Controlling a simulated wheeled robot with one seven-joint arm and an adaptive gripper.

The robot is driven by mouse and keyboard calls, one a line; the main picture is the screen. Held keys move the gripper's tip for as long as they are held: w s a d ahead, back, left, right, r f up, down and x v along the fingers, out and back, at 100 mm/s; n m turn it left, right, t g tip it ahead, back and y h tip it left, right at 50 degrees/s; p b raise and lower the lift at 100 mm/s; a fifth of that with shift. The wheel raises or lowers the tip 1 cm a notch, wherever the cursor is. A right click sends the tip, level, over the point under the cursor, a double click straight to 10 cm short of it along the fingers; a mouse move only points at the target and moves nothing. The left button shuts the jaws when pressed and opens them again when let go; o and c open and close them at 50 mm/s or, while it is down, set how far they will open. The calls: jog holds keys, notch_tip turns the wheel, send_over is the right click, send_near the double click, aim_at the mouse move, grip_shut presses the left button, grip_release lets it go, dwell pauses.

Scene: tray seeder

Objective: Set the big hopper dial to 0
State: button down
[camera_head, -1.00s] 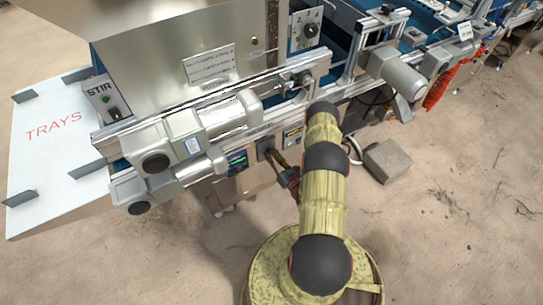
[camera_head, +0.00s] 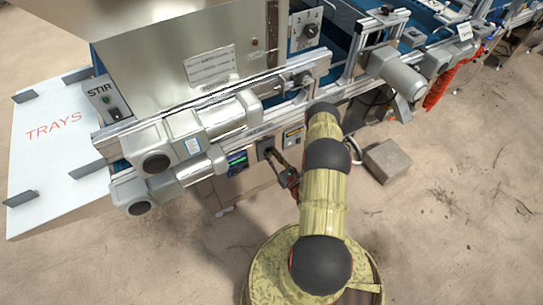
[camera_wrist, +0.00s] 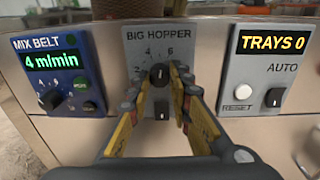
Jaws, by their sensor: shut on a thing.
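The big hopper panel (camera_wrist: 133,36) is a grey plate lettered BIG HOPPER, facing me in the wrist view. Its black dial (camera_wrist: 160,76) sits at the middle, with 2, 4 and 6 readable around it; other marks are hidden by the fingers. A pale mark shows on the knob, but I cannot tell its exact setting. My gripper (camera_wrist: 160,82) has one yellow-and-black finger on each side of the dial and is shut on it. In the head view the panel (camera_head: 265,147) is small and my gripper (camera_head: 276,160) reaches it from the right.
Left of the panel is the blue MIX BELT box (camera_wrist: 62,62), reading 4 m/min. Right is the TRAYS 0 counter (camera_wrist: 270,70) with a RESET button. Silver motors (camera_head: 195,135) overhang the front. A concrete block (camera_head: 388,160) lies on the sandy ground.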

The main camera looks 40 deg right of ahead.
jog(key=n, duration=0.3)
jog(key=shift+n, duration=0.4)
jog(key=n, duration=0.7)
jog(key=shift+r, duration=0.1)
jog(key=n, duration=0.3)
jog(key=shift+h, duration=0.3)
jog(key=n, duration=0.3)
jog(key=shift+n+g, duration=0.3)
jog(key=shift+n, duration=0.1)
jog(key=n+b, duration=0.1)
jog(key=n, duration=0.2)
jog(key=shift+n+h, duration=0.3)
jog(key=n, duration=0.3)
jog(key=shift+b, duration=0.3)
jog(key=shift+a+n+b, duration=0.1)
jog(key=shift+n+b, duration=0.25)
jog(key=shift+n, duration=1.55)
